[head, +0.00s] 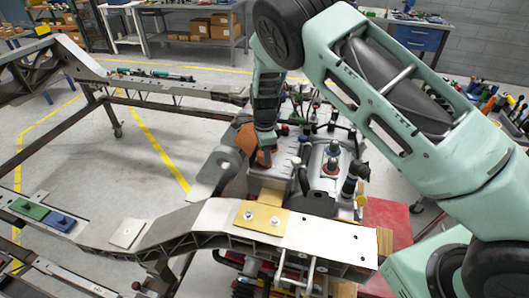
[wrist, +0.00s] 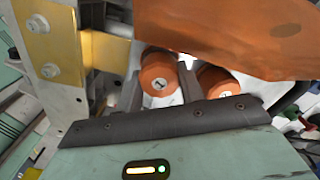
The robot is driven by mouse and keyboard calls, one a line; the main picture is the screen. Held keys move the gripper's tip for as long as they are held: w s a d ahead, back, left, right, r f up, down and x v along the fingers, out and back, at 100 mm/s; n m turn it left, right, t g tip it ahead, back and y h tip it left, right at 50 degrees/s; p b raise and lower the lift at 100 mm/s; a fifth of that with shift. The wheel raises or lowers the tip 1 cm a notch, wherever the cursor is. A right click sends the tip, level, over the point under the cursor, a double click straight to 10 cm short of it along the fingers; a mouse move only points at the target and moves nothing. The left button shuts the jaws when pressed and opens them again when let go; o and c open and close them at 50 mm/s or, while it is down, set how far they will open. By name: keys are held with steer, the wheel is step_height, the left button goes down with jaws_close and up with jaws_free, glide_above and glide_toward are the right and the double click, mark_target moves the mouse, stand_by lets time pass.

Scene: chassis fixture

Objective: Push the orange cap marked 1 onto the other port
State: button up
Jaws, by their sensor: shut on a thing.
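In the wrist view, an orange cap (wrist: 160,84) with a mark that looks like 1 sits between the two dark fingers of my gripper (wrist: 161,76), which is shut on it. A second orange cap (wrist: 217,82) is just to the right, outside the fingers; its mark is hard to read. I cannot tell what lies behind either cap, and no bare port shows clearly. In the head view, my gripper (head: 265,146) points down beside the grey block behind the front rail, and the caps cannot be made out there.
A copper-coloured panel (wrist: 230,35) hangs close above the caps in the wrist view. A brass plate with two bolts (head: 262,219) lies on the pale front rail (head: 215,215). Green (head: 31,209) and blue (head: 60,221) blocks lie far left. Engine parts crowd the right side.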

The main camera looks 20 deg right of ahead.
steer(key=shift+f+b, duration=0.3)
steer(key=shift+f, duration=0.25)
steer(key=o, duration=1.2)
steer(key=shift+o, duration=0.2)
steer(key=shift+r, duration=0.15)
steer(key=shift+r+p, duration=1.95)
steer(key=shift+r, duration=0.95)
